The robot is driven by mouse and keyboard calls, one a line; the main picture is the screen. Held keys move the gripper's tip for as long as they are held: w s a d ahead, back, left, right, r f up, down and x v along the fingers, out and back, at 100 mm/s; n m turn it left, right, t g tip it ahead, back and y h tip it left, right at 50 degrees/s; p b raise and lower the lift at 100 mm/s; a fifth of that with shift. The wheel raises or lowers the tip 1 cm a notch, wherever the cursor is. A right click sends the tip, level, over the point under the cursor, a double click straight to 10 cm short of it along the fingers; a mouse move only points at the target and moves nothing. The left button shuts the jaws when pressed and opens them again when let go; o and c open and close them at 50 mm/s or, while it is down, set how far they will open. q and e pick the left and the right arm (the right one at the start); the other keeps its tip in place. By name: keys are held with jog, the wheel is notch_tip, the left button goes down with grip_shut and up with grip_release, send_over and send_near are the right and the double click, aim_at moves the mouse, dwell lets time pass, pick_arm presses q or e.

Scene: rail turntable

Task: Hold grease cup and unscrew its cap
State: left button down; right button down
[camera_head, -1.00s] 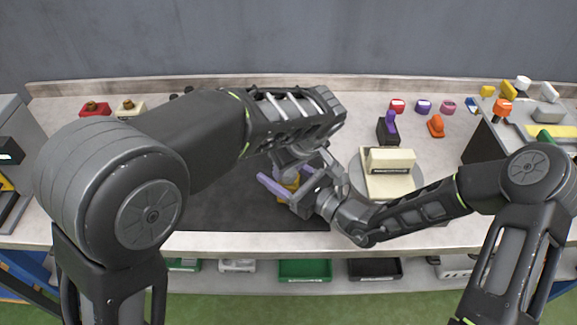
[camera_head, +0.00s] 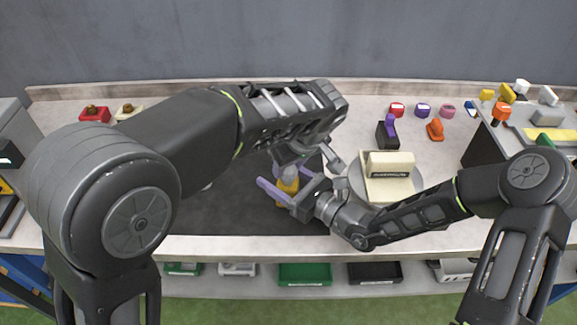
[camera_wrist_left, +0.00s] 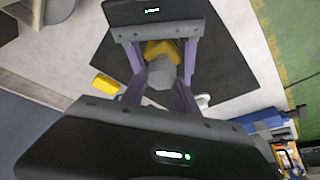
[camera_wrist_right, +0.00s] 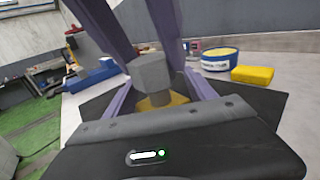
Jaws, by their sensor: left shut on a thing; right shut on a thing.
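The grease cup (camera_head: 288,186) has a yellow body, which stands over the dark mat; in the left wrist view the body (camera_wrist_left: 160,48) is partly hidden. Its grey six-sided cap shows in the left wrist view (camera_wrist_left: 160,72) and the right wrist view (camera_wrist_right: 149,73). My right gripper (camera_head: 284,190) comes in low from the right, its purple fingers shut around the yellow body (camera_wrist_right: 160,101). My left gripper (camera_wrist_left: 160,82) comes from above, its purple fingers shut at the cap. The left wrist hides the cap in the head view.
A round turntable (camera_head: 356,192) with a cream block (camera_head: 390,164) stands just right of my grippers. A yellow block (camera_wrist_right: 252,74) and a blue tub (camera_wrist_right: 219,60) are near the mat (camera_head: 225,212). Several coloured parts line the table's back. The mat's left side is clear.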

pick_arm(q)
jog(key=shift+r, duration=0.6)
jog(key=shift+r, duration=2.4)
pick_arm(e)
jog(key=shift+c, duration=1.1)
grip_release()
jog(key=shift+s+d, duration=0.1)
jog(key=v, duration=1.1)
jog(key=shift+s+d, duration=0.25)
jog(key=shift+d, duration=0.05)
jog(key=shift+f, duration=0.1)
